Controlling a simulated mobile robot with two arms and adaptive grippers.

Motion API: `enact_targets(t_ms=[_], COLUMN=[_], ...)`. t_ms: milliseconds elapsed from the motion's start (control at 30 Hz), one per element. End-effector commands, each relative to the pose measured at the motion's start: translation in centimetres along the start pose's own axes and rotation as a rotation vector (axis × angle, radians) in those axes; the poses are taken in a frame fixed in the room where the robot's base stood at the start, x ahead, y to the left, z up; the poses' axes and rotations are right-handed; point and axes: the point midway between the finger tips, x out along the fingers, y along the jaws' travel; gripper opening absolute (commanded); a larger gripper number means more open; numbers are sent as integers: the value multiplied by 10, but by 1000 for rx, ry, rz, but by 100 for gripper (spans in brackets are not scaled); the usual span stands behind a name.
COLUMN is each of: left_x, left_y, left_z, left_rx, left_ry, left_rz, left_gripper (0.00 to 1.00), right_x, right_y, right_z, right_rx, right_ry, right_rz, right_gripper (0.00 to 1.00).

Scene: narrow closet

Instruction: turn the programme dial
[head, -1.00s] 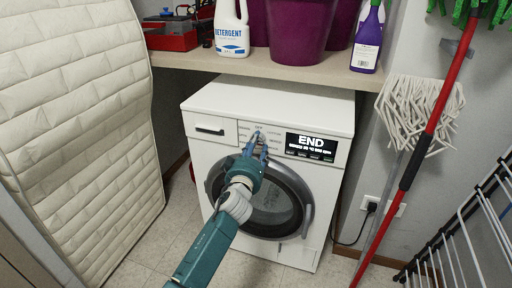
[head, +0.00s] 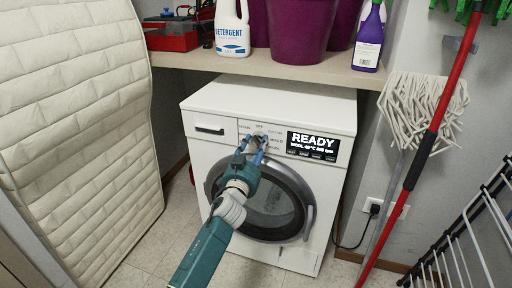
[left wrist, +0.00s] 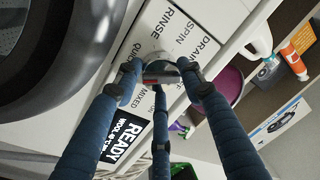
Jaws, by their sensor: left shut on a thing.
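The white washing machine (head: 225,151) stands under a shelf. Its programme dial (left wrist: 160,68) sits on the front panel between printed programme names such as RINSE, SPIN and QUICK. In the head view the dial is mostly hidden behind my left gripper (head: 253,146). My left gripper (left wrist: 162,78) has its fingers closed around the dial in the left wrist view. The display (head: 313,146) right of the dial reads READY, with a line that begins WOOL. My right gripper is not in view.
The shelf (head: 290,70) above holds a detergent bottle (head: 232,35), purple buckets (head: 298,30) and a purple spray bottle (head: 368,45). A quilted mattress (head: 75,130) leans at left. A mop (head: 420,120) and a drying rack (head: 470,235) stand at right.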

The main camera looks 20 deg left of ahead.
Motion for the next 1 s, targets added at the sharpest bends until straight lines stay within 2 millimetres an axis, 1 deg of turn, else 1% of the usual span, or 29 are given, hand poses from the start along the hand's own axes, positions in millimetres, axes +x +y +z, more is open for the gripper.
enact_targets(t_ms=[33, 267, 533, 700, 767, 833, 1000], left_x=[1, 1, 1, 1, 1, 1, 1], left_y=[-3, -3, -4, -4, -4, -4, -4], left_z=[-3, -3, -3, -3, -3, -3, -4], left_rx=[45, 263, 518, 678, 734, 800, 956], left_ry=[11, 35, 63, 79, 86, 94, 110], left_rz=[-1, 15, 33, 44, 49, 54, 64], left_gripper=[13, 13, 13, 13, 13, 13, 13], right_x=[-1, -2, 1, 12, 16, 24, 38], right_y=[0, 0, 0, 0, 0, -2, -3], right_z=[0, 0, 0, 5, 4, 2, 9], right_rx=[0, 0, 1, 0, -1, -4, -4], right_ry=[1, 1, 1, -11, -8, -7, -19], right_rz=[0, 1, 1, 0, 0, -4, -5], right_gripper=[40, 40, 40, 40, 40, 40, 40])
